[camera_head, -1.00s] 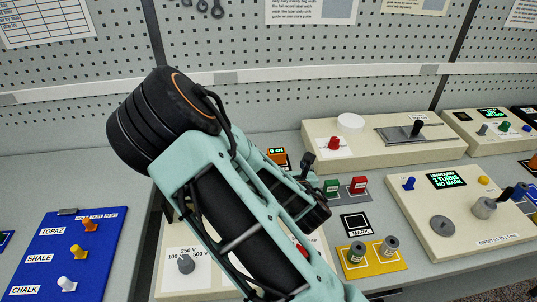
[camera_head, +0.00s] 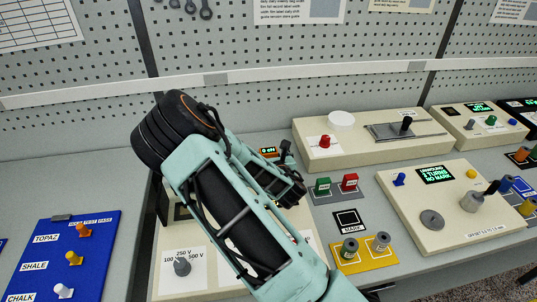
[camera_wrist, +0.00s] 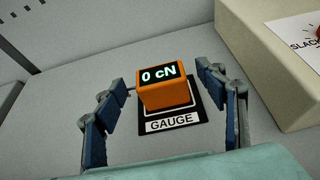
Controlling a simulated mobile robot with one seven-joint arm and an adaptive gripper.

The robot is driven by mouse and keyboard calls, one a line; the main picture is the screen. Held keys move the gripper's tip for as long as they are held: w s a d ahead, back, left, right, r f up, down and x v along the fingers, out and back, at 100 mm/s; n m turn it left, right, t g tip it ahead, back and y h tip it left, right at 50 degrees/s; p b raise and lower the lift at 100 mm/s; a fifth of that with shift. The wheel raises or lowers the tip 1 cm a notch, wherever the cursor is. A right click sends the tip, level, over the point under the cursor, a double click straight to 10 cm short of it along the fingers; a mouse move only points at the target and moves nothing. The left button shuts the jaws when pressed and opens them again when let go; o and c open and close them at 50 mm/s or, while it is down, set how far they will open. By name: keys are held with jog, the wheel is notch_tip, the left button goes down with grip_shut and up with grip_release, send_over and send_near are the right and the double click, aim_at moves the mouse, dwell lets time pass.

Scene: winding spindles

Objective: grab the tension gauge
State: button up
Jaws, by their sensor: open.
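The tension gauge (camera_wrist: 165,88) is a small orange block with a dark top display reading "0 cN". It sits upright on a black-and-white pad labelled GAUGE (camera_wrist: 172,123). In the wrist view my gripper (camera_wrist: 163,92) is open, with one blue-padded finger left of the gauge and one right of it. Gaps show between the fingers and the gauge, and nothing is held. In the head view the gauge (camera_head: 268,152) shows only in part behind my arm, and my gripper (camera_head: 286,152) is beside it, its fingers mostly hidden.
A cream box with a red knob (camera_head: 325,141) stands close to the right of the gauge. Green (camera_head: 322,185) and red (camera_head: 349,181) blocks and a yellow spool tray (camera_head: 352,262) are nearer. A blue chalk panel (camera_head: 66,255) lies left. Pegboard rises behind.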

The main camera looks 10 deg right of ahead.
jog(key=shift+w+f, duration=0.2)
jog(key=shift+w, duration=0.25)
jog(key=c, duration=1.4)
jog(key=shift+r, duration=0.1)
